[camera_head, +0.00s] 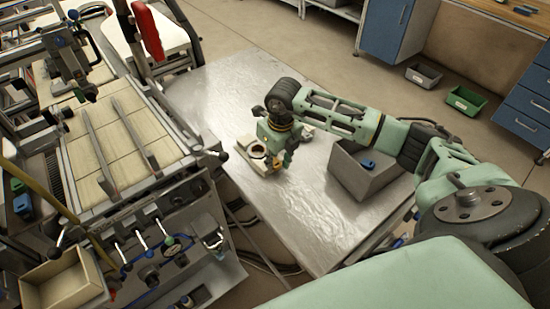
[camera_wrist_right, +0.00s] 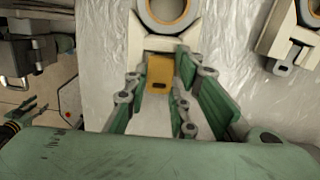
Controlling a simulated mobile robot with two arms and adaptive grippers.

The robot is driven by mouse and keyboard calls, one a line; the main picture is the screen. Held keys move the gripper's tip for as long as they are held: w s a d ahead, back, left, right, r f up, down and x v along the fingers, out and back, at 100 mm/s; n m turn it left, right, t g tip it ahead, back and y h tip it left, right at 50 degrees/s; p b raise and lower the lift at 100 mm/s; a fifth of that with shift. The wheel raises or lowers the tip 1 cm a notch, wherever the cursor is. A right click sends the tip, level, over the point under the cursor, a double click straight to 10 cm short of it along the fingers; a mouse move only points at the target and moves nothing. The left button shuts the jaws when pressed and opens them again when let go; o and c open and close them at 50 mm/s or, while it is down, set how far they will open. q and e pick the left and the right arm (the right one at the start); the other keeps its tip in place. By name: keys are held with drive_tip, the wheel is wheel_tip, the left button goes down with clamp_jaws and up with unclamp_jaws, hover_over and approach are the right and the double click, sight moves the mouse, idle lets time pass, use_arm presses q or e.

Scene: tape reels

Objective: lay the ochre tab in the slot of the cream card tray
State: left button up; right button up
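The cream card tray (camera_head: 246,146) lies on the metal table in the head view, partly hidden by my right gripper (camera_head: 284,160). In the right wrist view the tray (camera_wrist_right: 147,38) is at the top, with a grey and ochre ring on it. The ochre tab (camera_wrist_right: 160,72) is at the tray's near end, in line with the ring. My right gripper (camera_wrist_right: 162,72) has its green fingers on both sides of the tab, close against its edges. I cannot tell how deep the tab sits in the slot.
A second cream tray (camera_wrist_right: 270,42) with a grey tab lies to the right in the wrist view. A grey bin (camera_head: 366,182) with a blue piece stands on the table (camera_head: 290,225). A machine with rails (camera_head: 120,150) stands at left. The table's front is clear.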

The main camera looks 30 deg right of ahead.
sight(275, 163)
drive_tip(key=o, duration=0.3)
drive_tip(key=shift+o, duration=0.2)
drive_tip(key=shift+r, duration=0.15)
drive_tip(key=shift+r+p, duration=0.3)
drive_tip(key=shift+p, duration=0.1)
drive_tip(key=shift+r+p, duration=0.45)
drive_tip(key=shift+r+b, duration=0.6)
drive_tip(key=shift+b, duration=0.1)
wheel_tip(275, 163, up, 10)
drive_tip(key=s+b, duration=0.1)
drive_tip(key=b, duration=0.1)
drive_tip(key=shift+s+d, duration=0.15)
drive_tip(key=shift+s, duration=0.1)
